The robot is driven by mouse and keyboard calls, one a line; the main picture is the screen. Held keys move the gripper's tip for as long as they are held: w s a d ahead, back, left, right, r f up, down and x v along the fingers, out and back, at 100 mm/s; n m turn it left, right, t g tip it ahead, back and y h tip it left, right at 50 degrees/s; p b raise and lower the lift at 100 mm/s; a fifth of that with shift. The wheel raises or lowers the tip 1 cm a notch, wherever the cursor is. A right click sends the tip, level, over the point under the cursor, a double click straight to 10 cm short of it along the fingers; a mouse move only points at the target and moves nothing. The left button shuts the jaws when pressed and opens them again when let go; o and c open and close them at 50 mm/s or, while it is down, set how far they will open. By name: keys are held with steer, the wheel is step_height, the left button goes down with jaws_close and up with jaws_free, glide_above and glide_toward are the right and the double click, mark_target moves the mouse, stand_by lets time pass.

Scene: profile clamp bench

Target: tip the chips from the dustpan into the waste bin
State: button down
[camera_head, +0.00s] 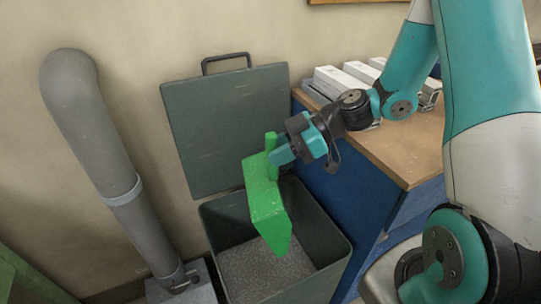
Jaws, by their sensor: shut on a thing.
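The green dustpan (265,205) hangs steeply tilted over the waste bin, its wide end pointing down into the opening. My gripper (276,154) is shut on the dustpan's upright green handle at its upper end. The waste bin (335,266) is dark grey-green and stands open, its lid (210,120) raised against the wall. Grey chips (245,268) cover the bottom of the bin. The inside of the dustpan faces away, so I cannot tell whether any chips are in it.
A grey pipe (105,165) runs down the wall to a grey base (185,288) left of the bin. A blue bench with a wooden top (400,150) stands close on the right, with several pale profiles (340,82) on it. A green edge (25,280) shows lower left.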

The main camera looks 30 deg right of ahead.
stand_by(0.3)
step_height(320, 180, up, 3)
steer(key=shift+f+p, duration=0.15)
steer(key=shift+p, duration=0.7)
step_height(320, 180, down, 3)
steer(key=b, duration=0.2)
steer(key=shift+b, duration=0.3)
step_height(320, 180, up, 3)
steer(key=shift+r+p, duration=0.1)
steer(key=shift+p, duration=0.9)
step_height(320, 180, down, 3)
steer(key=b, duration=0.3)
step_height(320, 180, up, 3)
steer(key=shift+f+p, duration=0.15)
steer(key=shift+p, duration=0.9)
step_height(320, 180, down, 3)
steer(key=b, duration=0.3)
steer(key=shift+r, duration=0.2)
